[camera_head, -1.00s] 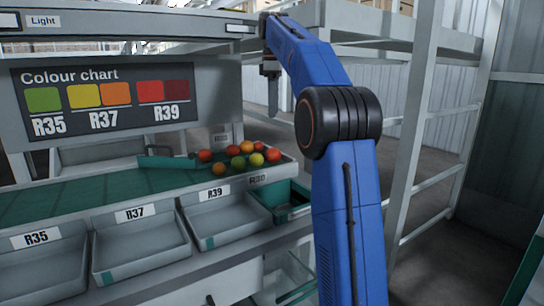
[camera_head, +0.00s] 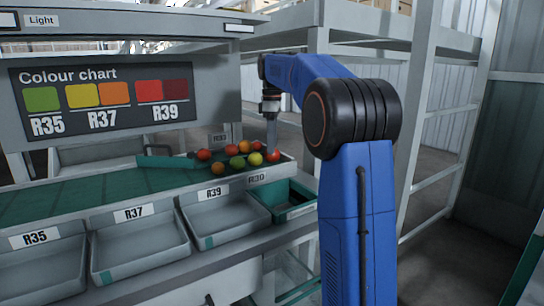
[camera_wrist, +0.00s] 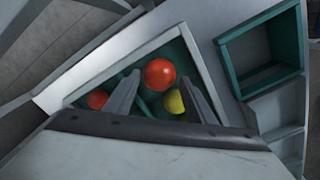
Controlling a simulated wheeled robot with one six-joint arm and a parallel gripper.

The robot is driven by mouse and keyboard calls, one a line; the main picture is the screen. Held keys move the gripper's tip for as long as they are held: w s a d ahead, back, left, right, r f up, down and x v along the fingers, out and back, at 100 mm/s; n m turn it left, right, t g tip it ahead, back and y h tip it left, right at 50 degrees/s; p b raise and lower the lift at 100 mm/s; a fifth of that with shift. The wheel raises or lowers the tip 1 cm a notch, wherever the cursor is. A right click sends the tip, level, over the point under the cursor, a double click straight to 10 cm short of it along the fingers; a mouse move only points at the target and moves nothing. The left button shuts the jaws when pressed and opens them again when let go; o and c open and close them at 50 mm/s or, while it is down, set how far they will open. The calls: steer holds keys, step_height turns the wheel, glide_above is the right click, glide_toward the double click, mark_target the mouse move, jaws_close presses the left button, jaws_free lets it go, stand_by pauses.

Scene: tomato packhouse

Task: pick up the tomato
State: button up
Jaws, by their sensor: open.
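Several tomatoes, red, orange and yellow-green, lie at the right end of the sorting tray (camera_head: 180,195). A red tomato (camera_head: 274,156) is at their right edge, directly under my gripper (camera_head: 271,146), which points down. In the wrist view, a red tomato (camera_wrist: 160,73) lies ahead between the two open grey fingers, whose tips appear on either side of it. A yellow tomato (camera_wrist: 174,102) is close to the right finger, and an orange-red tomato (camera_wrist: 97,99) is left of the left finger. Whether the fingers touch any tomato cannot be told.
Grey bins labelled R35 (camera_head: 42,262), R37 (camera_head: 140,244) and R39 (camera_head: 226,220) stand along the front. A green crate (camera_head: 290,212) is right of them. The colour chart board (camera_head: 105,98) stands behind, and a white rack post (camera_head: 428,100) is at right.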

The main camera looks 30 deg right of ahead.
mark_target(271, 158)
steer(key=shift+w+f, duration=0.1)
steer(key=shift+f, duration=1.9)
steer(key=shift+c, duration=0.3)
steer(key=c, duration=0.3)
steer(key=shift+r, duration=0.15)
